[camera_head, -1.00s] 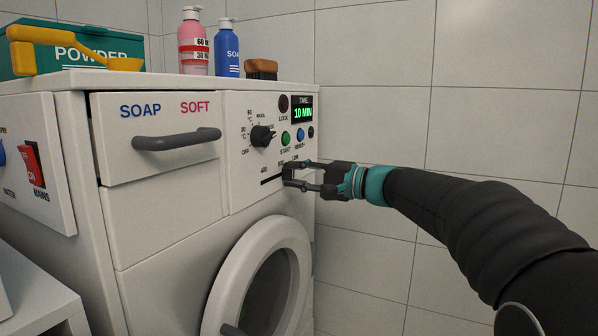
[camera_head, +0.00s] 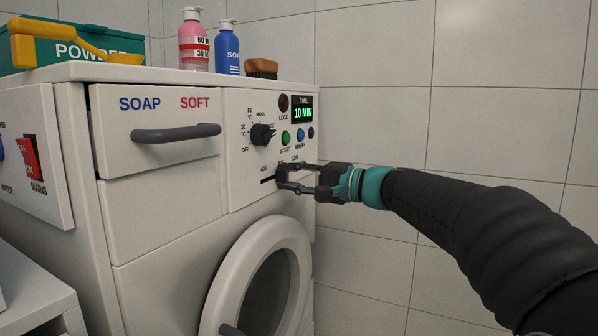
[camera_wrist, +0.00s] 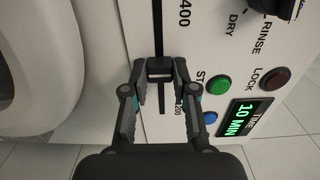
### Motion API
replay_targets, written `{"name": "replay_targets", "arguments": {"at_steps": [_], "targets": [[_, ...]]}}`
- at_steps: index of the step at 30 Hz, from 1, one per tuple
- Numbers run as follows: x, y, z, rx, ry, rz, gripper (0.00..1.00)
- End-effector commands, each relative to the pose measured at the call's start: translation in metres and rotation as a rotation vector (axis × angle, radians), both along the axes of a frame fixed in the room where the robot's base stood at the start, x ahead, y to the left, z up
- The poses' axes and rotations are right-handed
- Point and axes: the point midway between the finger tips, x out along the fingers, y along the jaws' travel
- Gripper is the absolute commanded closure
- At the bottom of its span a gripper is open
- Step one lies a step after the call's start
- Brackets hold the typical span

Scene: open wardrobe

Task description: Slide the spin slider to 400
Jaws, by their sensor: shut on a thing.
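The spin slider's dark knob (camera_wrist: 160,68) sits in a thin black slot (camera_wrist: 157,25) on the washing machine's front panel. My gripper (camera_wrist: 160,72) is shut on the knob, one finger on each side. In the head view my gripper (camera_head: 281,179) reaches in from the right and largely hides the knob. The slot's bare left part (camera_head: 267,181) shows there, below a label at its left end.
The program dial (camera_head: 261,134), green start button (camera_head: 285,137) and time display (camera_head: 303,110) reading 10 MIN are above the slider. The round door (camera_head: 236,270) bulges out below it. The soap drawer handle (camera_head: 176,133) sticks out to the left.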

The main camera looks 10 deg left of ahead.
Motion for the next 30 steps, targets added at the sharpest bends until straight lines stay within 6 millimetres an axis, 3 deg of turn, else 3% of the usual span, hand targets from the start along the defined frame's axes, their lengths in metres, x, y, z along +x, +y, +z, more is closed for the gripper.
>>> {"name": "replay_targets", "arguments": {"at_steps": [30], "targets": [[-0.025, 0.009, -0.001, 0.000, 0.000, 0.001, 0.95]]}}
